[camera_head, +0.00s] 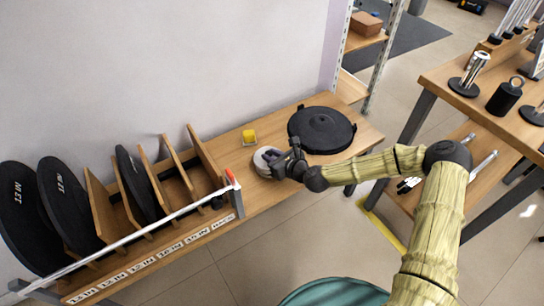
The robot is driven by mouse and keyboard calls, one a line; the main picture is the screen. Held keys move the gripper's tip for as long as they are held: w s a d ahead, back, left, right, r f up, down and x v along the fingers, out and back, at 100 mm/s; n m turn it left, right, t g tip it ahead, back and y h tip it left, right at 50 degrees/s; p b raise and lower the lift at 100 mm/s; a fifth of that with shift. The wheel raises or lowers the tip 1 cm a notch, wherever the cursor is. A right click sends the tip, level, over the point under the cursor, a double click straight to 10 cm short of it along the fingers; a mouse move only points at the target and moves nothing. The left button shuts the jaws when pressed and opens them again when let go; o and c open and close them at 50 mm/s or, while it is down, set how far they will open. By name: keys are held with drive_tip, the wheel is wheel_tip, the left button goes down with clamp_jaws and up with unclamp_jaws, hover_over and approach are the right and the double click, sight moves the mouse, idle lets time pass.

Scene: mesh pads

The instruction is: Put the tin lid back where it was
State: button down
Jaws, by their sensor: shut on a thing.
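A pale, round, grey-white thing (262,167), seemingly the tin lid, is at my gripper (275,160) over the wooden bench. My gripper is shut on it, and the dark fingers cover part of its right side. I cannot tell whether it touches the bench top or is held just above it. My arm comes in from the right, passing in front of the bench.
A large black round pad (322,123) lies right of my gripper. A small yellow thing (249,138) stands behind it. A wooden rack (203,160) with upright dividers and black discs (68,207) is at left, with a rail along its front. Another bench (440,80) is at right.

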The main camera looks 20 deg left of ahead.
drive_tip(key=shift+d+f, duration=0.1)
drive_tip(key=shift+f, duration=0.3)
drive_tip(key=c, duration=1.2)
unclamp_jaws()
drive_tip(key=shift+c, duration=0.2)
drive_tip(key=shift+r, duration=0.15)
drive_tip(key=shift+r, duration=0.25)
drive_tip(key=p+v, duration=0.3)
drive_tip(key=v, duration=0.9)
drive_tip(key=shift+p, duration=0.35)
drive_tip(key=shift+f, duration=0.1)
